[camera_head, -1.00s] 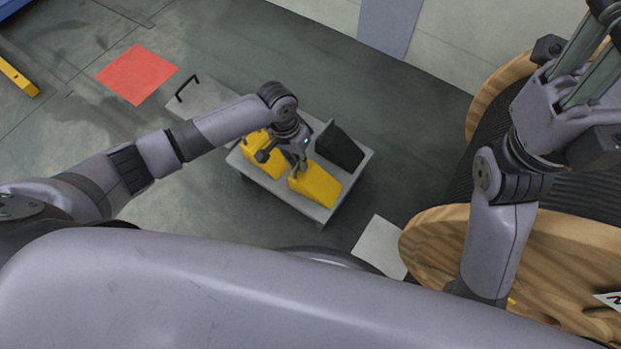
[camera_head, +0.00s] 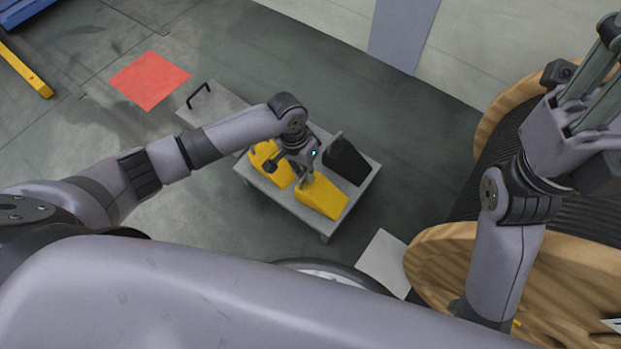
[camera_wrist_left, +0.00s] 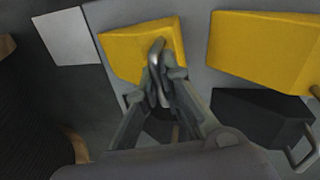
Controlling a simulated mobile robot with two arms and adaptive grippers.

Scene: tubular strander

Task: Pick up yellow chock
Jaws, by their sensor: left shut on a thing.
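Two yellow chocks lie on a grey cart (camera_head: 325,226). The front yellow chock (camera_head: 322,198) is under my left gripper (camera_head: 306,178), and the other yellow chock (camera_head: 272,168) is to its left, partly hidden by my left gripper and wrist. In the left wrist view, my left gripper (camera_wrist_left: 160,75) is shut on the metal handle of the front yellow chock (camera_wrist_left: 120,48). The other yellow chock (camera_wrist_left: 262,48) is to the right there. My right gripper (camera_head: 590,80) is at the upper right, empty as far as I see; its fingertips are cut off by the frame edge.
A black chock (camera_head: 346,160) lies on the cart, right of my left gripper; it also shows in the left wrist view (camera_wrist_left: 255,117). A large wooden reel (camera_head: 440,262) stands at the right. A red floor square (camera_head: 150,80) and open floor are at the left.

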